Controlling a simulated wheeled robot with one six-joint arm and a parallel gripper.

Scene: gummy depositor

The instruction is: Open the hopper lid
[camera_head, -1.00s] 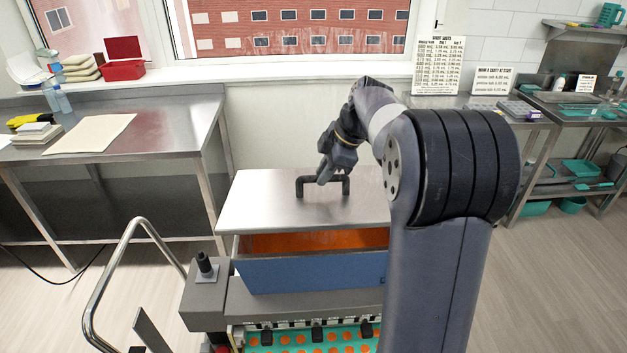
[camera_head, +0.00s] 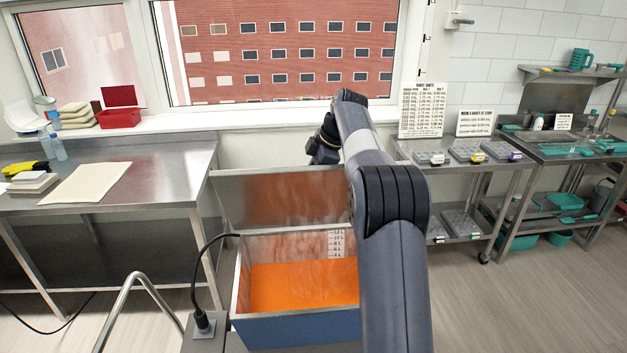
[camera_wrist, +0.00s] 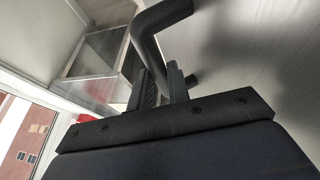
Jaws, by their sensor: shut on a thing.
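The hopper lid (camera_head: 285,195) stands raised and steeply tilted behind the hopper, its inner face with orange smears turned to me. The hopper (camera_head: 290,322) is a blue-fronted box, open at the top, with orange mass (camera_head: 300,285) inside and a level scale on its back wall. My gripper (camera_wrist: 165,88) is shut on the dark lid handle (camera_wrist: 158,35) in the wrist view. In the head view my wrist is behind the lid, and the lid hides the handle and fingers. The lid's metal outer face (camera_wrist: 250,50) fills the right of the wrist view.
A steel table (camera_head: 150,165) with a beige sheet stands at the left. Shelved carts (camera_head: 470,195) with trays stand at the right. A bent metal rail (camera_head: 140,290) and a black cable (camera_head: 200,265) are at the hopper's left. The window wall is close behind the lid.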

